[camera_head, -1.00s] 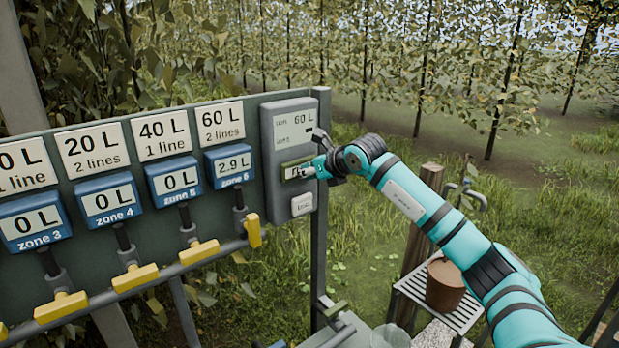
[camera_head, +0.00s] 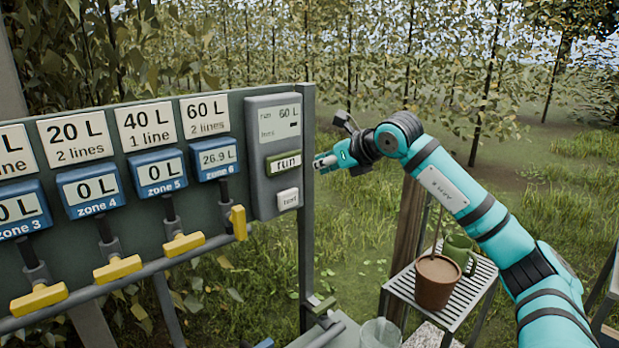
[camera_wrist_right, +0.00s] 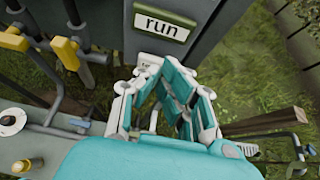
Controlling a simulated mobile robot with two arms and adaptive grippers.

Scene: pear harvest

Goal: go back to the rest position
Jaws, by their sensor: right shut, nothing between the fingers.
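My right gripper (camera_head: 324,162) is shut and empty. In the head view it hangs in the air just right of the grey control box (camera_head: 262,200) and the panel post, apart from the "run" button (camera_head: 284,163). In the right wrist view the gripper (camera_wrist_right: 178,75) has its fingers together, below the "run" button (camera_wrist_right: 161,27) in the picture. The control box display (camera_head: 280,122) reads 60 L. The zone 6 meter (camera_head: 213,158) reads 26.9 L. My left gripper is not in view.
The panel (camera_head: 110,222) carries blue zone meters and yellow valve handles, with a pipe below. At the lower right a slatted stand (camera_head: 462,305) holds a brown pot (camera_head: 438,281) and a green mug (camera_head: 459,252). A wooden post (camera_head: 408,230) stands beside it. Open grass lies behind.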

